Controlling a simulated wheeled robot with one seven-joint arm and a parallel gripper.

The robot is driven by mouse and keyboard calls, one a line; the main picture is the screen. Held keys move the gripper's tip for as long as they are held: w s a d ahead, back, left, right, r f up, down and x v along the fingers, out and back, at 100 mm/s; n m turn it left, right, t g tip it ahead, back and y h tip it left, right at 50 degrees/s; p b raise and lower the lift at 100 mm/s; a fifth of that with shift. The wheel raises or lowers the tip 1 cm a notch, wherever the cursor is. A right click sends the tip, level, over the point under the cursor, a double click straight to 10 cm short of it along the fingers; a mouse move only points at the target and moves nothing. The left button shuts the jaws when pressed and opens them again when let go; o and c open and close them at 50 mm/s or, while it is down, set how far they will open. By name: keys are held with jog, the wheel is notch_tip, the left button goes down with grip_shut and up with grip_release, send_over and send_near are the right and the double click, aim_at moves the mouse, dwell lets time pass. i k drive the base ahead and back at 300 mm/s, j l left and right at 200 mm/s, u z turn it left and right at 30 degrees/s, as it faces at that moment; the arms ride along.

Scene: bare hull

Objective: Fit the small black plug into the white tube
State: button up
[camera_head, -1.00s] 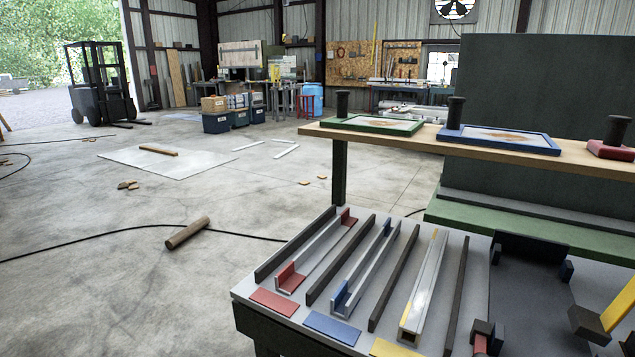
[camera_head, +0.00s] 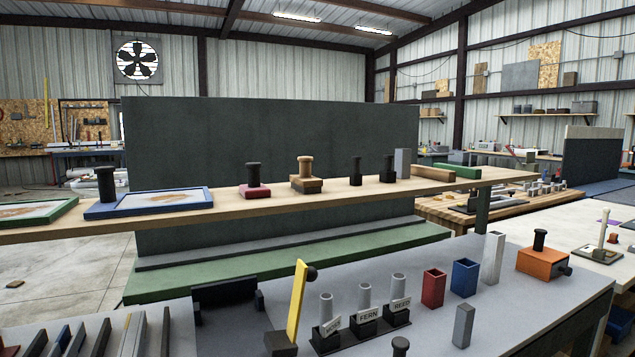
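A tall white square tube (camera_head: 493,259) stands upright on the grey table at the right, with its open top up. Shorter red (camera_head: 433,287) and blue (camera_head: 465,277) square tubes stand to its left. Two small black knobbed pieces, one left (camera_head: 355,171) and one right (camera_head: 387,168), stand on the wooden shelf. Another black knob (camera_head: 400,346) shows at the bottom edge, its lower part cut off. I cannot tell which of these is the small black plug. My gripper is not in view.
A grey block (camera_head: 463,326) stands before the blue tube. Grey cylinders sit in black holders (camera_head: 368,325), beside a yellow lever (camera_head: 297,302). An orange box (camera_head: 541,261) is at the right. The wooden shelf (camera_head: 240,205) crosses behind the table.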

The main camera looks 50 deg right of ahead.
aim_at(495, 241)
jog(key=z, duration=1.05)
